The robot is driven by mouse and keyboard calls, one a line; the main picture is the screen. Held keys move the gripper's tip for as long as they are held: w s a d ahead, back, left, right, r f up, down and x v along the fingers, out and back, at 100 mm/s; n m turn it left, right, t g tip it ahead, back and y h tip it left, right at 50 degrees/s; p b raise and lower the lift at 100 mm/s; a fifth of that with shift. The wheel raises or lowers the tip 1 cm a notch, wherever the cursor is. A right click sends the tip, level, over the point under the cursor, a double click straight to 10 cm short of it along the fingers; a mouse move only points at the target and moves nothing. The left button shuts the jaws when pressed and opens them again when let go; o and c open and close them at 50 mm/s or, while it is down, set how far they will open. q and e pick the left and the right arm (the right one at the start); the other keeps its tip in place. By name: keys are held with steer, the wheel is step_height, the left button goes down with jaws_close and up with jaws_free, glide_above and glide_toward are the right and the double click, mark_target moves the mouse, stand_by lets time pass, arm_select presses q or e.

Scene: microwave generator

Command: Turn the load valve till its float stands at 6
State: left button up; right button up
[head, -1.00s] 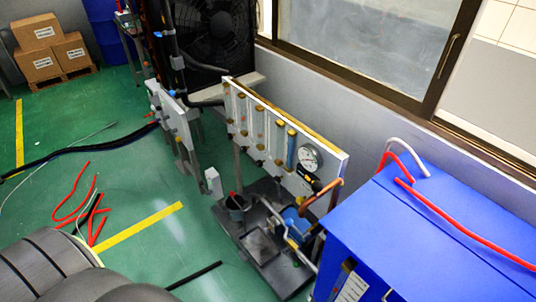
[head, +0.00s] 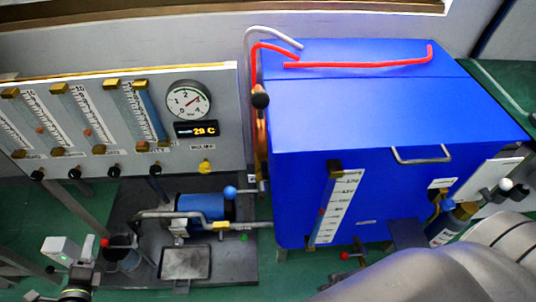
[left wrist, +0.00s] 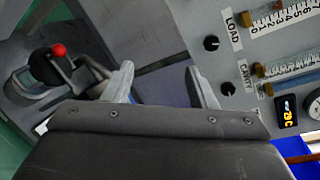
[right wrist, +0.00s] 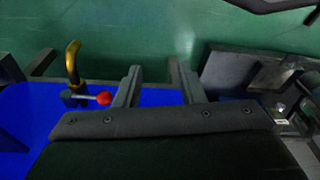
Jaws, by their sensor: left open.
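The load valve is a black knob (left wrist: 211,43) beside the LOAD label in the left wrist view. In the head view it appears to be a black knob (head: 114,170) in the row under the gauge tubes. The load tube (head: 75,115) seems to have a small pinkish float (head: 87,132) low in it; its exact reading is too small to tell. My left gripper (left wrist: 162,86) is open and empty, its fingers left of the LOAD and CAVITY knobs in its wrist view.
The CAVITY knob (left wrist: 221,88) is close beside the load knob. A yellow knob (head: 206,167) sits under the 28 C display (head: 196,129). A blue cabinet (head: 400,120) fills the right.

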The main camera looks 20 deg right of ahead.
arm_select(q)
steer(key=w+d+r+m+t+h+b, duration=0.1)
steer(key=w+d+r+m+h+b, duration=0.2)
steer(key=m+b, duration=0.5)
steer(key=m, duration=0.3)
glide_toward(113, 175)
steer(key=shift+h, duration=0.3)
steer(key=x, duration=0.8)
steer(key=shift+w+f, duration=0.2)
steer(key=shift+w, duration=0.1)
steer(key=shift+w+d, duration=0.2)
steer(key=shift+w, duration=0.5)
arm_select(e)
steer(key=shift+t+y, duration=0.5)
steer(key=shift+t, duration=0.3)
steer(key=r, duration=0.1)
steer(key=w+a+r, duration=0.1)
steer(key=a+r, duration=0.1)
steer(key=r, duration=0.1)
steer(key=shift+w, duration=0.15)
arm_select(q)
steer(key=c, duration=1)
